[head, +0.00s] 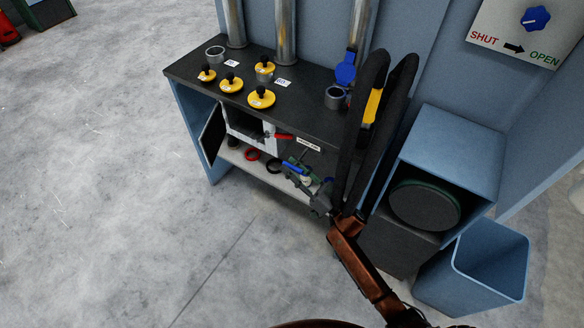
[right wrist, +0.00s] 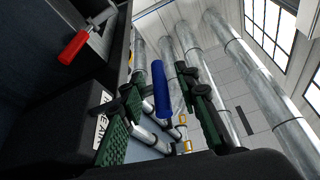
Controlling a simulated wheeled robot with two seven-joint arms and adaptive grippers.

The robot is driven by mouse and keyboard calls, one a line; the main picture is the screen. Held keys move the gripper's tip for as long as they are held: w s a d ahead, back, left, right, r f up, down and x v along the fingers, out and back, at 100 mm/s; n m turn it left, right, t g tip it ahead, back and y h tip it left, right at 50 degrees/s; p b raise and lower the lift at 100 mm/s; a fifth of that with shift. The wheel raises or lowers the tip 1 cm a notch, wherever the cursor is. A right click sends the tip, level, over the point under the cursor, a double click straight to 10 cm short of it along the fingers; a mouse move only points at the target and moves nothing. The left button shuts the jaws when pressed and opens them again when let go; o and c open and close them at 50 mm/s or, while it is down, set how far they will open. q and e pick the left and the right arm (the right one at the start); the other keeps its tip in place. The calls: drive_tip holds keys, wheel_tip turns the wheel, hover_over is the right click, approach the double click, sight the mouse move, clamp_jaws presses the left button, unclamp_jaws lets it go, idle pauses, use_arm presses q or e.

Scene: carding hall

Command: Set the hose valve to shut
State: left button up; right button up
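A blue lever handle (head: 293,168) shows at the front of the dark-topped bench, below a small white label (head: 308,144) too small to read in the head view. My right gripper (head: 301,172) is at this lever. In the right wrist view the blue handle (right wrist: 162,92) stands between the two green finger pads, with gaps beside it; the fingers look open around it. Where the lever joins its pipe is hidden. A blue knob (head: 535,18) sits on a panel marked SHUT, an arrow and OPEN at the upper right. My left gripper is not in view.
A red lever (head: 284,136) is close by; it also shows in the wrist view (right wrist: 74,47). Yellow-and-black knobs (head: 261,97) stand on the bench top (head: 305,115). Black hoses (head: 366,130) hang just right of the gripper. A blue bin (head: 478,270) stands right.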

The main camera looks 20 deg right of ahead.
drive_tip(key=shift+c, duration=0.3)
clamp_jaws()
idle(0.4)
